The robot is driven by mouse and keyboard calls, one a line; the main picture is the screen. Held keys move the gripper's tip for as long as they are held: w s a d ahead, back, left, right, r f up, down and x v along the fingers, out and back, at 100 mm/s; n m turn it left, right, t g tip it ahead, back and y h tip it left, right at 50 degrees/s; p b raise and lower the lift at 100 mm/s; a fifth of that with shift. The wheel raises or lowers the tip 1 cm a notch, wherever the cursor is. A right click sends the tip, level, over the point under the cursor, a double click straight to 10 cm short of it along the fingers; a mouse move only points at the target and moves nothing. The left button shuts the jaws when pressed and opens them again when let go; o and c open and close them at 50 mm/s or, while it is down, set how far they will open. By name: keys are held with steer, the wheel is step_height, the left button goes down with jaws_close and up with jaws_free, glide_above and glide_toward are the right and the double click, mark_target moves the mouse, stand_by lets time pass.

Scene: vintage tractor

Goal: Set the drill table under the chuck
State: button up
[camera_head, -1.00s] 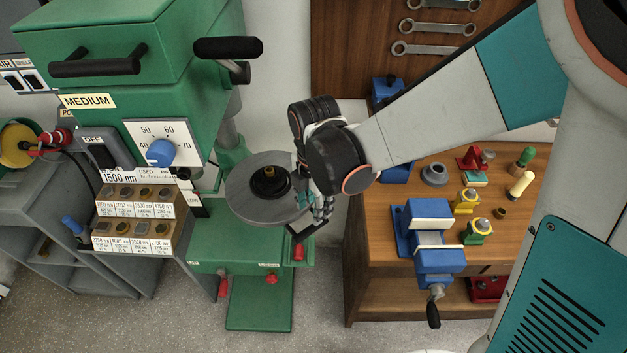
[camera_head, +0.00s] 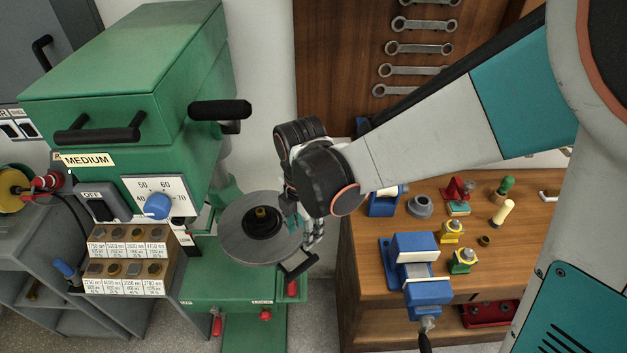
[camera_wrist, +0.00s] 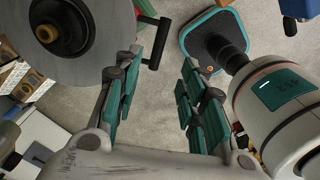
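The drill table (camera_head: 238,246) is a round grey disc low in front of the green drill press (camera_head: 130,80). A black ring with a brass-coloured piece (camera_head: 262,220) sits on it. I cannot make out the chuck. My gripper (camera_head: 305,232) hangs at the table's right edge, pointing down. A black crank handle (camera_head: 298,266) is just below it. In the wrist view the fingers (camera_wrist: 163,65) are apart with nothing between their pads. The table (camera_wrist: 100,60) is left of them there, and the handle (camera_wrist: 156,42) is beyond the left fingertip, close to it.
A wooden bench (camera_head: 365,275) with a blue vise (camera_head: 415,265) and several small tools stands at right. Wrenches (camera_head: 420,48) hang on the wooden board behind. A labelled bit rack (camera_head: 128,262) and grey shelving stand at left. Bare floor shows between the press and the bench.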

steer(key=shift+s+r+p, duration=0.15)
steer(key=shift+r+p, duration=0.25)
steer(key=shift+r, duration=0.45)
steer(key=shift+c, duration=0.4)
